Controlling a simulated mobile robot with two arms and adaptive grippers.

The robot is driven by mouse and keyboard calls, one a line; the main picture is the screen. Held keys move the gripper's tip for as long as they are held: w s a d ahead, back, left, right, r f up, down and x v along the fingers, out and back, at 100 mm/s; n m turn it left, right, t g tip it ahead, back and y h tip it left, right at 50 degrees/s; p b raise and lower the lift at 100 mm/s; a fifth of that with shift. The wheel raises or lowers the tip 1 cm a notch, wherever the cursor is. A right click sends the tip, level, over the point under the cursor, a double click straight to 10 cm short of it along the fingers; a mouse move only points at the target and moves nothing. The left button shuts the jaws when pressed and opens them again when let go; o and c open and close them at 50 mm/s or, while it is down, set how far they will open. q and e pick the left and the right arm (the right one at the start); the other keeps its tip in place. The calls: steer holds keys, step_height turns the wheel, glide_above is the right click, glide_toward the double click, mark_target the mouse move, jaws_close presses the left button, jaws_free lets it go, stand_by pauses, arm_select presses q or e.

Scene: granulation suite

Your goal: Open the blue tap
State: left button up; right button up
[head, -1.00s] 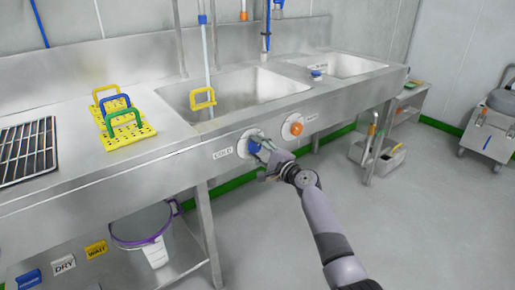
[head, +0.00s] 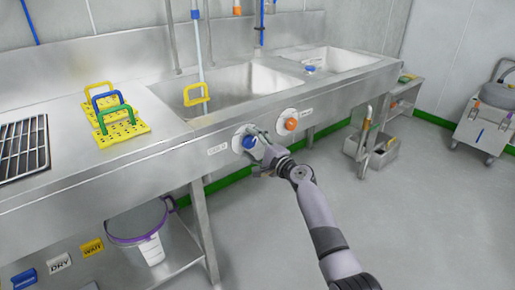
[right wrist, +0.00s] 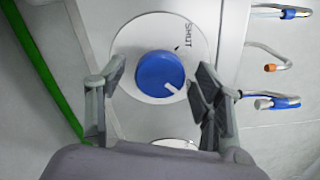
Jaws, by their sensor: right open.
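The blue tap (head: 249,142) is a round knob on a white disc on the front panel of the steel sink, beside a label at its left. In the right wrist view the blue tap (right wrist: 160,74) has a white pointer mark at its lower right, and "SHUT" is printed on the disc at its upper right. My right gripper (head: 257,146) is at the knob; in the right wrist view its open fingers (right wrist: 158,88) stand on either side of the knob's lower part, apart from it. My left gripper is not in view.
An orange tap (head: 291,124) sits on the same panel to the right. A bucket (head: 138,222) is on the shelf below.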

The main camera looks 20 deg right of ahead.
steer(key=v, duration=1.2)
